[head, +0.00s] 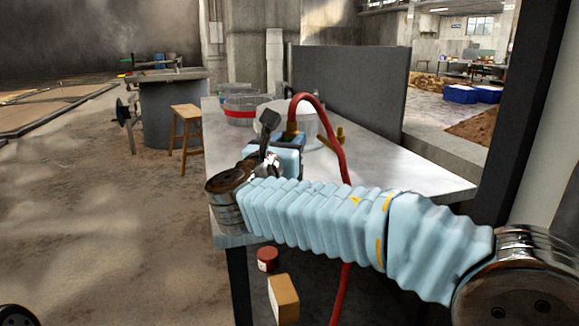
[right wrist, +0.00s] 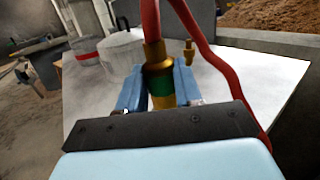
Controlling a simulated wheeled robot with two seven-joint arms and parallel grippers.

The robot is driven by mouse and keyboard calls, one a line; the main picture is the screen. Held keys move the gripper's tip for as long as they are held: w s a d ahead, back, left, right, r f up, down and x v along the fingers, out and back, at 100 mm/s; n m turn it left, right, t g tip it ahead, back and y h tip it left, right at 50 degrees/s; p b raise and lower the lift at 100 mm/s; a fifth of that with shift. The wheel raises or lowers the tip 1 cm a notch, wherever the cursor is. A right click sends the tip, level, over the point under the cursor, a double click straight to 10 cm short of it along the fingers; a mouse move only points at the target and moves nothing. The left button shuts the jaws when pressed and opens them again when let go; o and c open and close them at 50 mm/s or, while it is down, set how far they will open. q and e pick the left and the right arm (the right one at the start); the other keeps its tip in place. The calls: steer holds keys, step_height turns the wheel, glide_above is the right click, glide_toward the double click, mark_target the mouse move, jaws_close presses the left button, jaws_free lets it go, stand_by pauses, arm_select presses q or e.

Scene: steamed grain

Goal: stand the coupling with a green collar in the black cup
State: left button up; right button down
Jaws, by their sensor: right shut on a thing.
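The coupling with a green collar (right wrist: 161,88) is brass and sits on the end of a red hose (right wrist: 150,20). In the right wrist view it stands between the two blue fingers of my right gripper (right wrist: 158,88), which is shut on it. In the head view my right gripper (head: 289,139) is over the table, and the brass top of the coupling (head: 291,127) shows above it. The coupling's lower end is hidden by the gripper. I cannot make out the black cup in either view. My left gripper is not in view.
The table's right side is clear. A grey partition (head: 350,85) runs behind.

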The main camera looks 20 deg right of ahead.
steer(key=f, duration=0.1)
steer(key=w+f, duration=0.1)
steer(key=f, duration=0.1)
steer(key=f+b, duration=0.1)
steer(key=shift+w+d+f, duration=0.2)
steer(key=shift+w+d, duration=0.1)
steer(key=shift+w, duration=0.05)
steer(key=shift+f, duration=0.45)
steer(key=c, duration=0.8)
jaws_free()
steer(key=shift+o, duration=0.2)
steer(key=v, duration=1.2)
